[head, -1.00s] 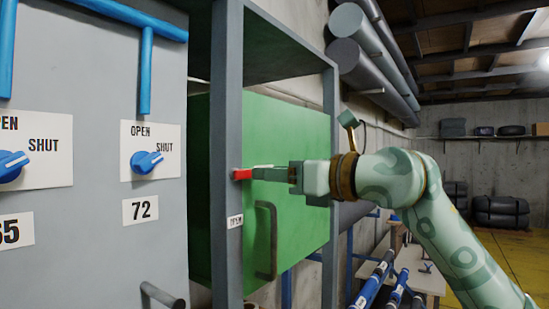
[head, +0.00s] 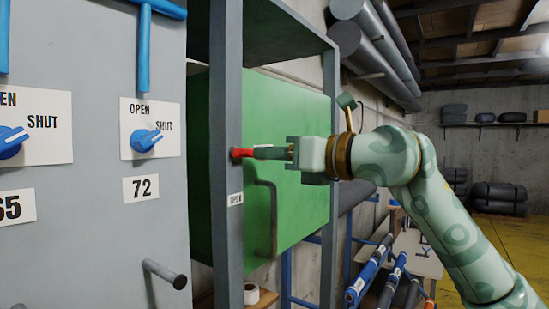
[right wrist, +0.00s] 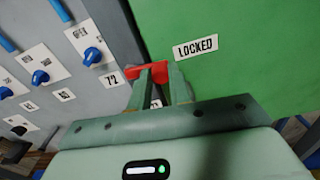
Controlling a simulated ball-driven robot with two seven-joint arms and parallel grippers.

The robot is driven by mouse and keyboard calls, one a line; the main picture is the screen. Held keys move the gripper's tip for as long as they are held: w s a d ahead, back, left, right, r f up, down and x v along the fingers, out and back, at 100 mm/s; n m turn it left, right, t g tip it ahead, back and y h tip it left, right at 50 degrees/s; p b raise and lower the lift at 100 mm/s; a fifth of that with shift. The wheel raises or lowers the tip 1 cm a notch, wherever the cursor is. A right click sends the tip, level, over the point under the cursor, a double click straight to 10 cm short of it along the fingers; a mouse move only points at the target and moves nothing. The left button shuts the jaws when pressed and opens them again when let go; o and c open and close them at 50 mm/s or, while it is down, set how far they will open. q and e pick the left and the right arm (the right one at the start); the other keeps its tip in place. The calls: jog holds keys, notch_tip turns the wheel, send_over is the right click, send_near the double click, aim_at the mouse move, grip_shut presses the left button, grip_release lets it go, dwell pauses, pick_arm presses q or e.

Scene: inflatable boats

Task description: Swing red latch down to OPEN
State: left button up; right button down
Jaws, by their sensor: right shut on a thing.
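The red latch (head: 241,153) sits on the grey front post at the near edge of the green door (head: 300,150). My right gripper (head: 258,153) reaches in from the right and is shut on the latch. In the right wrist view the latch (right wrist: 133,73) shows between and beyond the fingertips (right wrist: 155,72), partly hidden by them. A LOCKED label (right wrist: 195,47) is on the green door near the latch. An OPEN label (head: 235,200) is on the post below the latch. My left gripper is not in view.
A dark bar handle (head: 273,215) stands out from the green door below my gripper. A grey panel (head: 110,245) with blue knobs (head: 146,140) and a protruding grey peg (head: 165,273) is at left. Grey rolls (head: 375,60) hang above right. Open room lies at right.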

jog(key=f+m+b, duration=0.1)
jog(key=m+b, duration=0.3)
jog(key=b, duration=0.1)
jog(key=s+a+f+m+b, duration=0.1)
jog(key=f+m+b, duration=0.1)
jog(key=m+b, duration=0.2)
jog(key=s+f+m+b, duration=0.1)
jog(key=m+b, duration=0.4)
jog(key=b, duration=0.1)
jog(key=shift+a+f+b, duration=0.2)
jog(key=shift+a+b, duration=0.1)
jog(key=shift+b, duration=0.1)
jog(key=m+b, duration=0.1)
jog(key=s+m+b, duration=0.1)
jog(key=shift+a+m, duration=0.3)
jog(key=shift+m, duration=0.1)
jog(key=shift+s+a+m+b, duration=0.15)
jog(key=shift+m+b, duration=0.45)
jog(key=shift+b, duration=0.15)
jog(key=shift+r, duration=0.1)
jog(key=c, duration=1.3)
grip_release()
